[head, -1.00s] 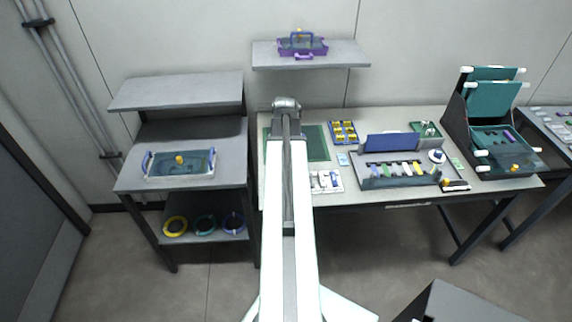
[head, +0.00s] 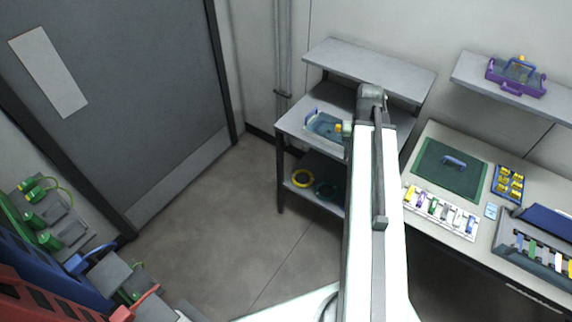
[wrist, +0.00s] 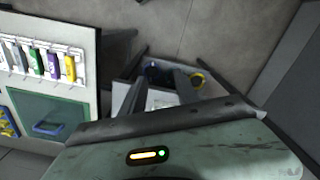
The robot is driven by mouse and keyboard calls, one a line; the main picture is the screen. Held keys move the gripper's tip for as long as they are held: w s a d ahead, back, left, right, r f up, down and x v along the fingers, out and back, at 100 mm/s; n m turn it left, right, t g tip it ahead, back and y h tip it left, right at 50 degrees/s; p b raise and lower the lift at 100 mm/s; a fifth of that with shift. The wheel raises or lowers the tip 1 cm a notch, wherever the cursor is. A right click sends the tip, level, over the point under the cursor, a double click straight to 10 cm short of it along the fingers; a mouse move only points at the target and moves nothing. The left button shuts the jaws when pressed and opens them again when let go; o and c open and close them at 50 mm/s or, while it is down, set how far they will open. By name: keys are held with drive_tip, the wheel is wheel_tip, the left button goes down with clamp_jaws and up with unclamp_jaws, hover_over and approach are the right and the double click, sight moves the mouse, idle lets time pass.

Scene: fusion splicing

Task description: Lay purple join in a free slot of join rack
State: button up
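A purple strip (head: 421,201), which looks like the purple join, sits in a white rack (head: 438,229) with several coloured strips at the workbench's left front. The purple strip also shows in the wrist view (wrist: 53,66), between a yellow and a green one. Further right, a grey rack (head: 504,238) holds more coloured strips; I cannot tell which rack is the join rack. My gripper (head: 370,95) is at the far end of my raised arm, left of the bench and in front of the grey shelf unit. Its fingertips are hidden, and no held object can be made out.
A green mat (head: 434,181) with a blue handle-like piece (head: 454,161) and a blue tray of yellow pieces (head: 510,183) lie behind the white rack. The shelf unit (head: 347,72) holds a clear tray (head: 325,127). Coloured equipment stands lower left. Floor between is open.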

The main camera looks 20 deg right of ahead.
drive_tip(key=w+a+n, duration=0.2)
drive_tip(key=a, duration=1.2)
drive_tip(key=w+a+n, duration=0.2)
drive_tip(key=a+n, duration=0.1)
drive_tip(key=a, duration=1.1)
drive_tip(key=shift+w+n, duration=0.15)
drive_tip(key=shift+n, duration=0.15)
